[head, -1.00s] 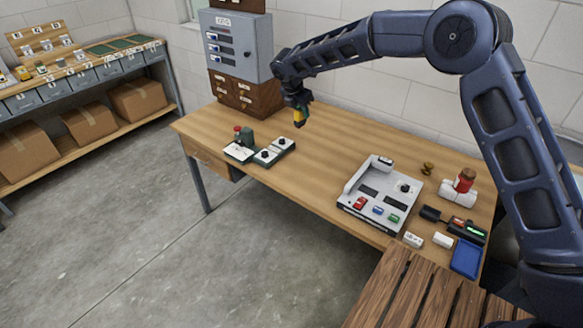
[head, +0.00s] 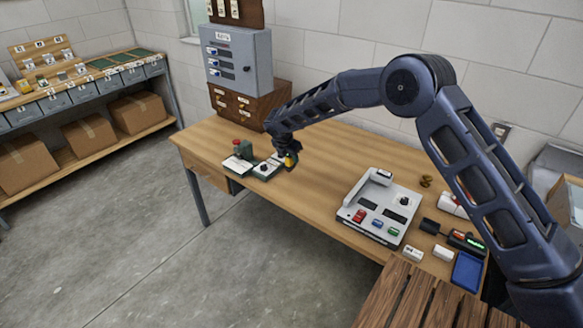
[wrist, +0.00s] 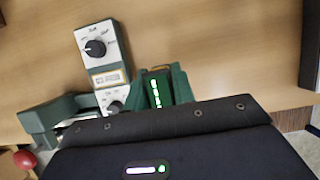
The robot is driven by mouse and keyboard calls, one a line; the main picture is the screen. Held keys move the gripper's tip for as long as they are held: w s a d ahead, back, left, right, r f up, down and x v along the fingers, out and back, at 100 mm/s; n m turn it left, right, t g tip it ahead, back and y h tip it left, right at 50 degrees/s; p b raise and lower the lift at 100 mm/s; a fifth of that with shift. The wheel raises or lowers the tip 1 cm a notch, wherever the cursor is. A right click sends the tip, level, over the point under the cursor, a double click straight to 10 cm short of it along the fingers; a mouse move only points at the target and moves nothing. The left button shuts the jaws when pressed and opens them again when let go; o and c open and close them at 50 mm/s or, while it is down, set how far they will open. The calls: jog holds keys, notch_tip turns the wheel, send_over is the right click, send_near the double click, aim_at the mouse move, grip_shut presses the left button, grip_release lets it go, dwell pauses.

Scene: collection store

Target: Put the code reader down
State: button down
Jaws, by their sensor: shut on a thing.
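My gripper (head: 287,150) is shut on the code reader (head: 290,161), a small yellow and dark thing, in the head view. It is low over the wooden bench, at the right end of the dial station (head: 264,169). I cannot tell whether the reader touches the bench or the station. In the wrist view, my dark gripper housing fills the bottom and hides the fingertips. A dark green block with a lit strip (wrist: 158,92) shows just past its edge; I cannot tell if it belongs to the reader. A grey dial module (wrist: 97,48) lies beyond.
A green press with a red knob (head: 237,142) stands left of the dials. A grey control console (head: 380,207) and a blue tray (head: 467,271) are to the right. A grey cabinet (head: 237,60) stands behind. The bench between station and console is clear.

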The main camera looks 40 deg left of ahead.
aim_at(292, 166)
jog(key=shift+f, duration=2.55)
jog(key=shift+f, duration=0.15)
jog(key=c, duration=1.2)
grip_release()
jog(key=shift+o, duration=0.2)
jog(key=v, duration=1.2)
